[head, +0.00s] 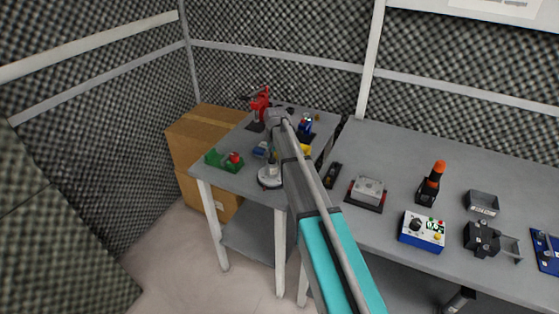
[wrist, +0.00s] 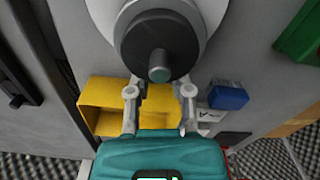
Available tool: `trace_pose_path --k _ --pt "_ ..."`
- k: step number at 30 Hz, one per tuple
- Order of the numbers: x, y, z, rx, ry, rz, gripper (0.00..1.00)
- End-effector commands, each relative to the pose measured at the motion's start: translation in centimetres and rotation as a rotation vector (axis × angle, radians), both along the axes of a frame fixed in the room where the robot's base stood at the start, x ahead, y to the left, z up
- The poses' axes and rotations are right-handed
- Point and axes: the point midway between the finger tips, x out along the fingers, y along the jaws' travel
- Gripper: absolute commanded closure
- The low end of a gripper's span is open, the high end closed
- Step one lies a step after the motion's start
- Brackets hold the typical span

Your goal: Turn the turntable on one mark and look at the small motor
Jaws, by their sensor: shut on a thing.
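The turntable (head: 267,182) is a pale round disc near the front edge of the left table in the head view. In the wrist view its pale disc (wrist: 98,12) fills the top. The small motor (wrist: 135,45), a dark round body with a short grey shaft, stands on the disc, its shaft toward the camera. My gripper (wrist: 160,88) reaches up from the bottom with its two pale fingers at the motor's lower side, and is shut on it. The finger contact is partly hidden. In the head view my arm covers much of the gripper. No turntable mark can be made out.
A green tray (head: 214,159) holding a red thing stands left of the turntable. A yellow bin (wrist: 97,92) and a blue block (wrist: 228,95) are close to my fingers. A red device (head: 260,104) stands behind. Several devices fill the right table. Cardboard boxes (head: 196,135) stand left.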

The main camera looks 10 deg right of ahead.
Motion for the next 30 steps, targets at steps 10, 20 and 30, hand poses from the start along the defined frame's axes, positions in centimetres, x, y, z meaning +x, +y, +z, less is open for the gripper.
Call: trace_pose_path --k 10,20,30 --pt "-0.1 1.0 0.0 0.003 0.008 0.175 1.0" --pt "0.0 1.7 0.0 0.003 0.007 0.339 1.0" --pt "0.0 2.3 0.0 0.002 0.007 0.49 1.0"
